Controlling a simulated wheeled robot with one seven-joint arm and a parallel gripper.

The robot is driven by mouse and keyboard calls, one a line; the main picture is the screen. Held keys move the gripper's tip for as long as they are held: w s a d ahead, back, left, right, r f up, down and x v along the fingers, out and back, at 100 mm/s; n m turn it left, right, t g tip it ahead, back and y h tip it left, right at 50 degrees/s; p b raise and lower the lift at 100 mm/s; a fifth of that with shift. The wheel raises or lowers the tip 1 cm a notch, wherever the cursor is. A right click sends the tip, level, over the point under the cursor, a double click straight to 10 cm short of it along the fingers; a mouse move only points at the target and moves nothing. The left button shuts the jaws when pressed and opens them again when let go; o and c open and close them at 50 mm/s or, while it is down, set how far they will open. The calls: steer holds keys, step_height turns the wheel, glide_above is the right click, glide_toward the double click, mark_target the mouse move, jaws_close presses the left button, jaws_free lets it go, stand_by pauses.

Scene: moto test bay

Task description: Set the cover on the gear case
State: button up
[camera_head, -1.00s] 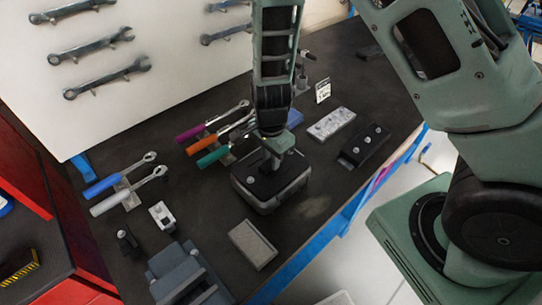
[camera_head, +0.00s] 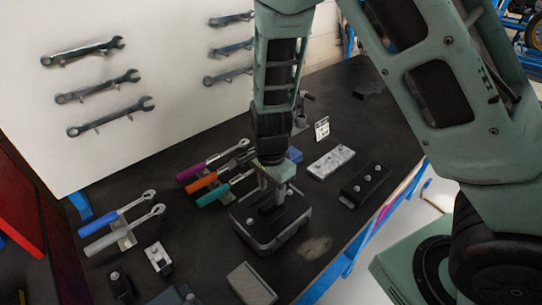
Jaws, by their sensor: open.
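The gear case (camera_head: 286,237) is a dark grey box with rounded corners on the dark bench. A black plate (camera_head: 266,222), seemingly the cover, lies on its top, with silver knobs and a dark raised bar in the middle. It looks level, but I cannot tell whether it is fully seated. My gripper (camera_head: 281,190) points down just above the far part of the plate. Its fingers are open, with nothing visibly lifted between them. The fingertips are small and partly merge with the plate, so contact is unclear.
Right of the case are a light grey block (camera_head: 331,161) and a black block with silver knobs (camera_head: 366,185). Colour-handled tools (camera_head: 213,180) lie at the left. A grey block (camera_head: 251,284) is in front. A tool board (camera_head: 130,90) stands behind. Bare bench (camera_head: 185,225) lies left of the case.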

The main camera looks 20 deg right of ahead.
mark_target(271, 202)
step_height(271, 202, up, 14)
steer(key=shift+f, duration=0.15)
stand_by(0.5)
steer(key=s+a+f+n+b, duration=0.2)
steer(key=s+a+n+b, duration=0.1)
steer(key=s+n, duration=0.7)
steer(key=s+a+f+n+b, duration=0.3)
steer(key=s+n+b, duration=0.3)
steer(key=s+n, duration=0.4)
steer(key=shift+a+f+n+y, duration=0.15)
steer(key=shift+f+n+y, duration=0.2)
steer(key=shift+n, duration=0.75)
